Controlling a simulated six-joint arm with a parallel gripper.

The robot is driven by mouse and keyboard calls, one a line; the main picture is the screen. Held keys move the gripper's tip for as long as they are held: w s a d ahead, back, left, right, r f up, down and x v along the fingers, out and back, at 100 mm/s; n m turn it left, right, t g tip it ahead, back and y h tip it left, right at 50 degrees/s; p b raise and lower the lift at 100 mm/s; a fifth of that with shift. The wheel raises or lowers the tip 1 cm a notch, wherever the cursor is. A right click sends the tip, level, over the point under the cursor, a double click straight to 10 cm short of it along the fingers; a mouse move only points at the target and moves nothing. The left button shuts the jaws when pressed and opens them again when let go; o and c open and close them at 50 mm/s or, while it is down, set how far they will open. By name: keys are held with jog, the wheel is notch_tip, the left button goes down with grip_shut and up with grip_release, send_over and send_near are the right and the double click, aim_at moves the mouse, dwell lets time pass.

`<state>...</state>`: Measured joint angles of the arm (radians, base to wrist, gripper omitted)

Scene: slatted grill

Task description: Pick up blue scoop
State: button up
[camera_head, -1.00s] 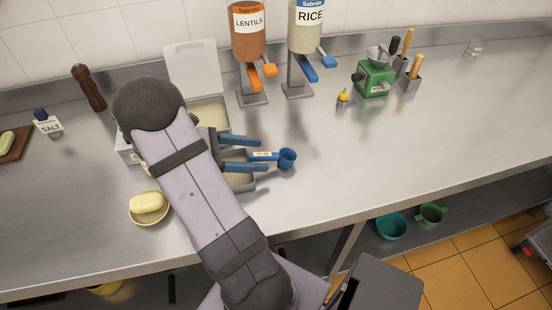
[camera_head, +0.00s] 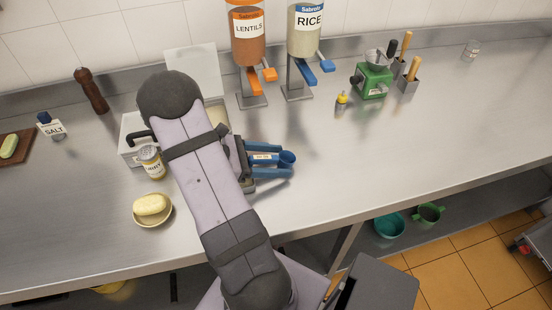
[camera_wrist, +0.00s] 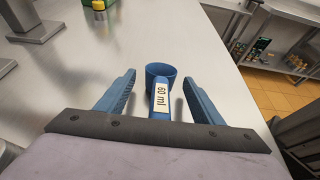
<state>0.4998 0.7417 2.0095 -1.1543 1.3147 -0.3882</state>
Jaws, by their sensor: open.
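The blue scoop (camera_head: 287,158) lies on the steel counter in the head view, its cup to the right and its labelled handle toward my gripper. In the wrist view the scoop (camera_wrist: 161,75) shows its round cup ahead and a handle with a "60 ml" label. My gripper (camera_head: 291,160) is open, with one blue finger on each side of the handle. In the wrist view my gripper (camera_wrist: 158,88) has visible gaps between both fingers and the handle. The handle's near end is hidden behind the gripper's dark base.
The lentils dispenser (camera_head: 248,50) and rice dispenser (camera_head: 304,45) stand behind. A yellow-topped bottle (camera_head: 341,102) and a green grinder (camera_head: 372,80) are to the right. A bowl with a yellow item (camera_head: 151,205) and a labelled jar (camera_head: 152,162) are left of my arm.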

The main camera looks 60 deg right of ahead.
jog(key=c, duration=1.2)
jog(key=shift+r, duration=0.1)
